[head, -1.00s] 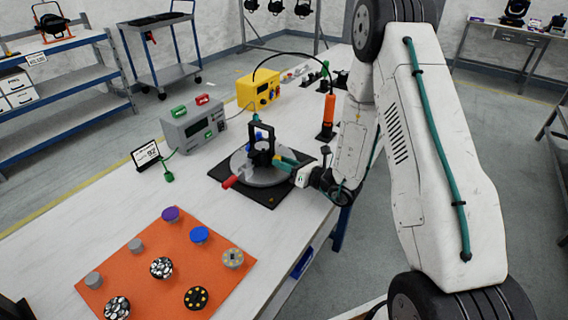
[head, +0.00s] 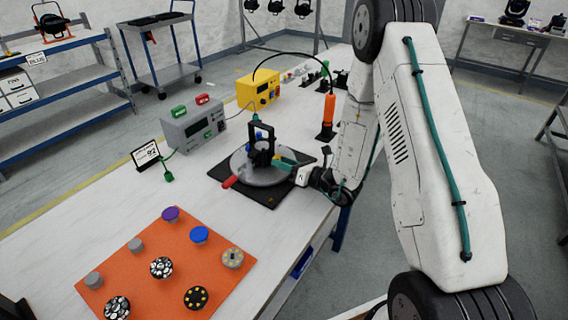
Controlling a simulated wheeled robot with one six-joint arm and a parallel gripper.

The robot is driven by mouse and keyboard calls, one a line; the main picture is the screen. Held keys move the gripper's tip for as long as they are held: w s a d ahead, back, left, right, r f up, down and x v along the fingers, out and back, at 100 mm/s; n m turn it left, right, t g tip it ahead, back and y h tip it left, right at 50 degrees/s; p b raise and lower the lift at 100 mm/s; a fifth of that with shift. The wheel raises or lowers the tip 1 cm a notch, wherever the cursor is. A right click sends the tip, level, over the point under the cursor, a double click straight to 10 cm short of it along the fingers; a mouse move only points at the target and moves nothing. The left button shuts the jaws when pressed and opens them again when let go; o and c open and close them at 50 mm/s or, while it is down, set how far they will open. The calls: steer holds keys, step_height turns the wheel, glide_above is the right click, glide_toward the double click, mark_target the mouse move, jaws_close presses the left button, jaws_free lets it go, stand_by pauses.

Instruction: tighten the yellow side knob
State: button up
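A black upright fixture (head: 262,140) with a blue part inside stands on a round grey turntable (head: 242,172) with a red handle (head: 229,182). The turntable sits on a black mat (head: 268,201). My gripper (head: 282,163), with teal fingers, reaches in from the right at the fixture's right side. A small yellow patch shows at the fingertips, likely the yellow side knob (head: 277,161). The fingers mostly hide it. I cannot tell whether they are closed on it.
An orange mat (head: 148,252) with several round discs and pegs lies at the front left. A grey box (head: 194,126), a small display card (head: 146,155), a yellow box (head: 257,91) and an orange-and-black upright tool (head: 327,115) stand around the turntable.

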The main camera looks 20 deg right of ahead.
steer(key=v, duration=0.7)
steer(key=shift+s+d, duration=0.25)
steer(key=shift+s, duration=0.05)
